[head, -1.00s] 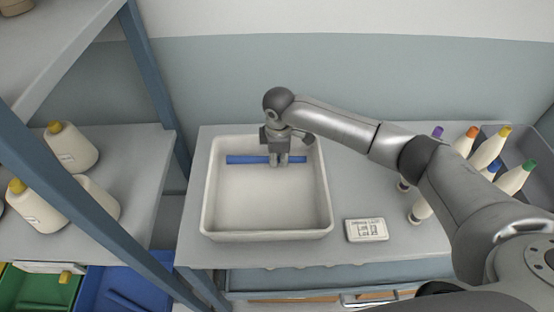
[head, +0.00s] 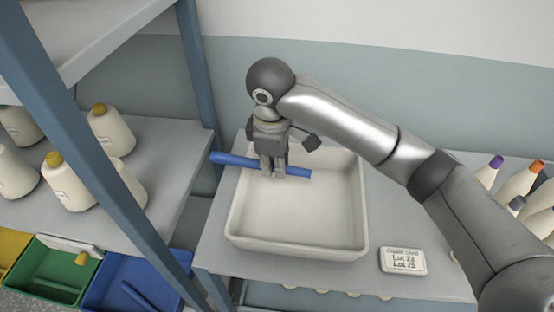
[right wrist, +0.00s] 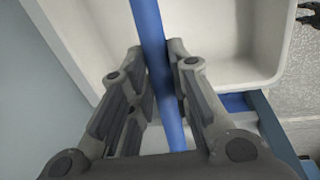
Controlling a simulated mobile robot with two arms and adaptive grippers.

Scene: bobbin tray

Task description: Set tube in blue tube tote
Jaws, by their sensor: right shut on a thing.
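A blue tube (head: 243,162) is held crosswise in my right gripper (head: 272,172), raised above the back of the white tray (head: 243,244). The tube's thicker left end sticks out past the tray's left wall. In the right wrist view the tube (right wrist: 150,30) runs between the two fingers of the gripper (right wrist: 158,75), which are shut on it. The blue tote (head: 103,290) stands low at the bottom left, below the shelf, with another blue tube (head: 134,296) lying in it. My left gripper is not in view.
A green tote (head: 40,274) and a yellow tote (head: 10,246) stand beside the blue tote. Cones of yarn (head: 68,183) stand on the shelf.

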